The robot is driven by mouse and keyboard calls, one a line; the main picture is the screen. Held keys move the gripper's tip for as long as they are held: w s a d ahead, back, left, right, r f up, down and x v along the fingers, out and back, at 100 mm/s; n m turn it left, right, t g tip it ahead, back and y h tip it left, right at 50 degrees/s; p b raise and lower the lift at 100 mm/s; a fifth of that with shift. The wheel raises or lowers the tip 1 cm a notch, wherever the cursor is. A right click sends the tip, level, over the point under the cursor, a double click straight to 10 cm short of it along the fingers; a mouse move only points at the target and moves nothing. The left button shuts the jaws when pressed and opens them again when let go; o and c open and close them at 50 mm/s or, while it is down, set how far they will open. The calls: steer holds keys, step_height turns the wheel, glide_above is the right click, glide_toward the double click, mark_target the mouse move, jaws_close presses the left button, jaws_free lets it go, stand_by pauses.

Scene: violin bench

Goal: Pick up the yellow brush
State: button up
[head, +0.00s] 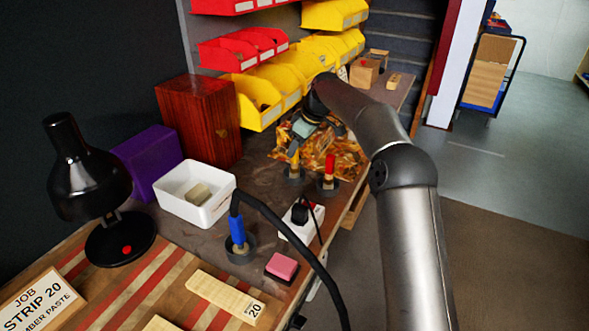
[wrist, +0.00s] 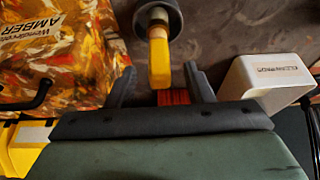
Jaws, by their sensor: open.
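The yellow brush (head: 294,161) stands upright in a dark round holder (head: 293,177) on the bench. In the wrist view the yellow brush (wrist: 160,62) points its yellow end toward my gripper, with its holder (wrist: 150,12) at the top edge. My gripper (wrist: 159,82) is open, one finger on either side of the yellow end. I cannot tell whether either finger touches it. In the head view my gripper (head: 304,130) is just above and behind the brush, partly hidden by my arm.
A red brush (head: 330,165) stands close to the right, and a blue brush (head: 237,230) nearer the front. An amber patterned bag (head: 345,157) lies behind. A white tray (head: 170,207), power strip (head: 290,232) with a black cable and wooden box (head: 205,120) are around.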

mark_target(294, 162)
steer(key=x, duration=0.5)
steer(key=shift+f, duration=0.45)
steer(key=shift+d, duration=0.1)
jaws_close()
